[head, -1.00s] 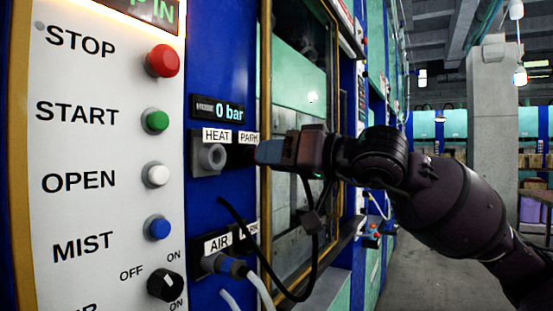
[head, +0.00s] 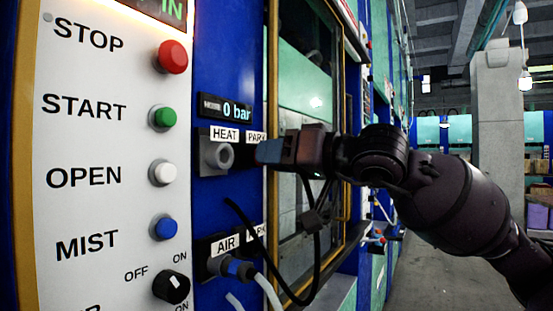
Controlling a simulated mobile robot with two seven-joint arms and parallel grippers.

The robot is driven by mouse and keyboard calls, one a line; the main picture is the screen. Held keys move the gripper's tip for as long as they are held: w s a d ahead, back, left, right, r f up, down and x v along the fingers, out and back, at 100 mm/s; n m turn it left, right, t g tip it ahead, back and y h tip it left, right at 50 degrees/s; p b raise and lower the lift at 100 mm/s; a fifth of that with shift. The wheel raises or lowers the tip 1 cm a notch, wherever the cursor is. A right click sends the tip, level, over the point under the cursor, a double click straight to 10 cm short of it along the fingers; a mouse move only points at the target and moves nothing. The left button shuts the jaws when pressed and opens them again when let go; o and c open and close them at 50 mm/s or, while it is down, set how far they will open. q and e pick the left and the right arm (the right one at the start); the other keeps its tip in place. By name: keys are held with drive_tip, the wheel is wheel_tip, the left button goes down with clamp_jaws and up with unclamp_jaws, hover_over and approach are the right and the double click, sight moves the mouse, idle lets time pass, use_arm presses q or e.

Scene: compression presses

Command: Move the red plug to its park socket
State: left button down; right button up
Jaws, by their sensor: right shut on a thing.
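My right gripper (head: 268,151) is at the PARK socket, just under the PARK label (head: 256,138). A black cable (head: 312,245) hangs below the gripper and loops left across the panel. The park socket itself is mostly covered, so I cannot tell how far the plug sits in it. The HEAT socket (head: 217,157), a grey ring to the left, is empty. My left gripper is not in view.
At left is a white button panel (head: 85,210) with a red STOP button (head: 172,57). A framed glass door (head: 305,100) stands behind my gripper. The aisle at right is open.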

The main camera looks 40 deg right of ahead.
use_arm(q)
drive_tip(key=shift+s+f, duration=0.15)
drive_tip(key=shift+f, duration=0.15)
use_arm(e)
drive_tip(key=shift+w, duration=0.15)
drive_tip(key=o, duration=1)
drive_tip(key=shift+a, duration=0.15)
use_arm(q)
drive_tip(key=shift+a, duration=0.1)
use_arm(e)
drive_tip(key=shift+v, duration=0.9)
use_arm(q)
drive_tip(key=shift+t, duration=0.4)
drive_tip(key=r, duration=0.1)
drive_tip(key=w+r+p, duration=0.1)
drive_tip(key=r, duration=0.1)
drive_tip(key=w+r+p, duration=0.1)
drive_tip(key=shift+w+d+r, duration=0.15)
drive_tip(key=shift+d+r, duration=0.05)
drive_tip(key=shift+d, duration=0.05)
use_arm(e)
drive_tip(key=v, duration=0.9)
